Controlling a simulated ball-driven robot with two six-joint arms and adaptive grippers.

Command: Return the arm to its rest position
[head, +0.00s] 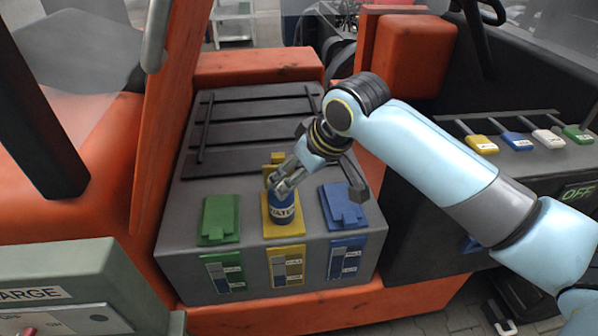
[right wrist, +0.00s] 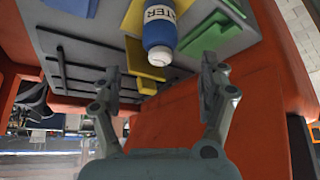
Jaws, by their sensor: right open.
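My right arm (head: 430,150) reaches in from the right in the head view. Its gripper (head: 275,186) is over the yellow pad in the middle of the grey panel. In the right wrist view the right gripper (right wrist: 160,88) is open, its fingers spread apart with nothing between their tips. A blue bottle (head: 283,210) with a white label reading "TER" stands at the yellow socket (head: 268,228), just below the fingertips. The bottle also shows in the right wrist view (right wrist: 159,30), beyond the fingertips. My left gripper is not in view.
A green block (head: 219,216) and a blue block (head: 343,205) flank the yellow socket. Yellow, blue, white and green tagged levers (head: 515,141) stand at the right. An orange post (head: 155,130) rises left of the panel. A grey charge box (head: 75,285) is at lower left.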

